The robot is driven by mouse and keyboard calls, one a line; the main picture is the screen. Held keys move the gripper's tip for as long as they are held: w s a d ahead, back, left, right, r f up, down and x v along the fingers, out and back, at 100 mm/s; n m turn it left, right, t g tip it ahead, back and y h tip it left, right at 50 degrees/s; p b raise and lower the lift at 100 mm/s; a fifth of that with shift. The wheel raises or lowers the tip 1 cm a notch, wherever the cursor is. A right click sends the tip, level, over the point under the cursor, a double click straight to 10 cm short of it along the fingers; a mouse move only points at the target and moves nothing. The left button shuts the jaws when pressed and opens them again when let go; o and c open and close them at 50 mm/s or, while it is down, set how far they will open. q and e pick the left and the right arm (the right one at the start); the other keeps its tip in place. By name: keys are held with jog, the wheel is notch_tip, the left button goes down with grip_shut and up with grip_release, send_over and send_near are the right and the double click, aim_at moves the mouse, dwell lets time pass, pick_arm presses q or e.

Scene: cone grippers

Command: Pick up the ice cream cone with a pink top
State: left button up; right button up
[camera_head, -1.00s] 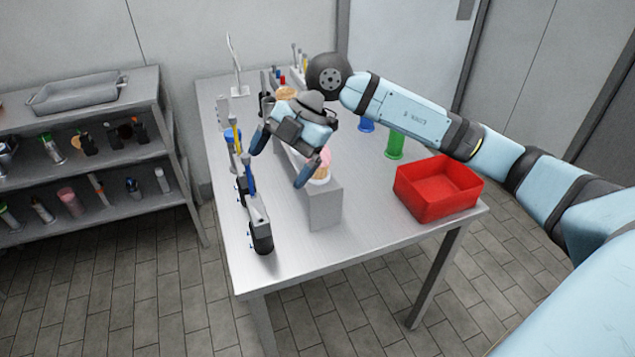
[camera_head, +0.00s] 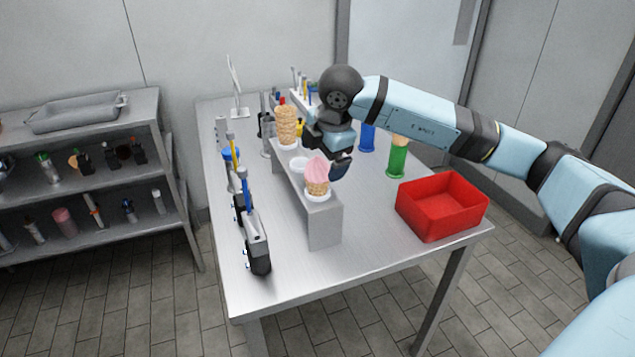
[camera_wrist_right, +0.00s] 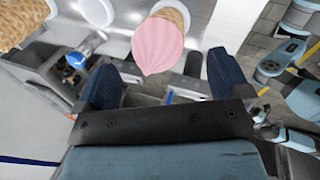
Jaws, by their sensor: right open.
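The ice cream cone with a pink top (camera_head: 317,172) stands upright in a white holder at the near end of the grey stand (camera_head: 325,225). In the right wrist view its pink top (camera_wrist_right: 158,46) lies ahead, between the lines of the two fingers. My right gripper (camera_head: 335,160) is just behind and to the right of the cone, open and empty; one finger is largely hidden in the head view. In the right wrist view the gripper (camera_wrist_right: 165,80) shows both blue fingers apart, with nothing between them. My left gripper is not in view.
A tan-topped cone (camera_head: 286,125) stands farther back on the stand, with an empty white holder (camera_head: 299,164) between. A red bin (camera_head: 440,212) is at the right, near green (camera_head: 397,160) and blue (camera_head: 367,138) containers. Black-bodied tools (camera_head: 257,240) line the left edge.

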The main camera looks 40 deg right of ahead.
aim_at(318, 171)
jog(key=x, duration=0.5)
jog(key=shift+w+f, duration=0.1)
jog(key=c, duration=0.8)
jog(key=shift+o, duration=0.2)
